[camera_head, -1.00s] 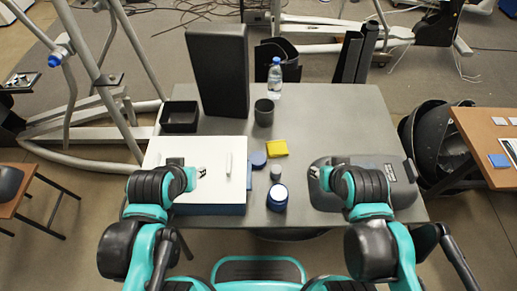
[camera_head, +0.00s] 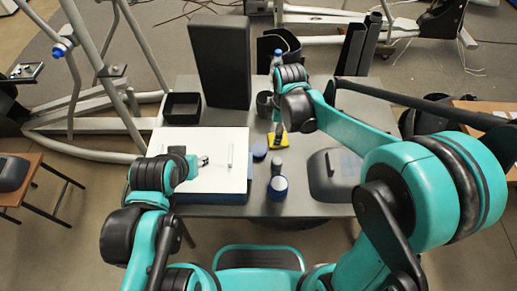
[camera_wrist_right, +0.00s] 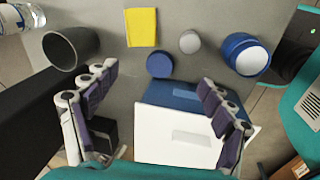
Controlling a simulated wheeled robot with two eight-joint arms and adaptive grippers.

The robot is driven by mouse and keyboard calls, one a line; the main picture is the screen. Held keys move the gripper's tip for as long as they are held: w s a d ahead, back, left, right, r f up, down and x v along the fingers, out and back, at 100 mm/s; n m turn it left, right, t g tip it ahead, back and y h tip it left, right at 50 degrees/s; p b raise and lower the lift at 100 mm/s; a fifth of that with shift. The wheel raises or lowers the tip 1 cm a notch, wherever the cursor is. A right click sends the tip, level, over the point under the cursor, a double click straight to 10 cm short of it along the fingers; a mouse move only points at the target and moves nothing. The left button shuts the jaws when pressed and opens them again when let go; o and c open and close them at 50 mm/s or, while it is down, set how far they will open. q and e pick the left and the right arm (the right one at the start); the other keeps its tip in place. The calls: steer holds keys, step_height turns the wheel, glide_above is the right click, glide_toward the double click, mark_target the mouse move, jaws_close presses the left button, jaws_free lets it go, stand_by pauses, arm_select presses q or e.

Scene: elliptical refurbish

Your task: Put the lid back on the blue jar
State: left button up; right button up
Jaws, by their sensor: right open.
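The blue jar (camera_head: 277,188), pale at its top, stands near the table's front edge; in the right wrist view it (camera_wrist_right: 243,56) is at the upper right. A flat round blue lid (camera_head: 259,151) lies on the table behind it, beside the white-topped box; it also shows in the right wrist view (camera_wrist_right: 160,65). My right gripper (camera_head: 279,131) hangs over the table near the yellow pad, behind the lid. In the wrist view its fingers (camera_wrist_right: 158,82) are spread and empty, with the lid beyond the gap. My left gripper (camera_head: 203,160) is over the white-topped box; its jaws are too small to judge.
A small grey cylinder (camera_wrist_right: 190,41) stands between lid and jar. A yellow pad (camera_wrist_right: 142,27), a dark cup (camera_wrist_right: 70,48) and a bottle (camera_wrist_right: 20,16) are close by. The white-topped box (camera_head: 212,142) is left, a grey case (camera_head: 328,188) right, a tall black block (camera_head: 220,65) behind.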

mark_target(259, 149)
steer(key=w+a+f+n, duration=0.1)
steer(key=a+f+n, duration=0.1)
steer(key=f, duration=0.1)
steer(key=w+a+f+n+g, duration=0.1)
steer(key=a+f+n, duration=0.1)
steer(key=f, duration=0.1)
steer(key=w+a+f+n+g, duration=0.1)
steer(key=a+f+n, duration=0.1)
steer(key=f, duration=0.1)
steer(key=shift+w+n, duration=0.25)
steer(key=shift+n, duration=0.05)
steer(key=shift+f, duration=1.35)
steer(key=f+b, duration=0.2)
steer(key=f, duration=0.1)
steer(key=f+b, duration=0.1)
steer(key=f, duration=0.1)
steer(key=shift+s+a+f, duration=0.1)
steer(key=shift+s+f, duration=0.05)
steer(key=shift+s, duration=0.2)
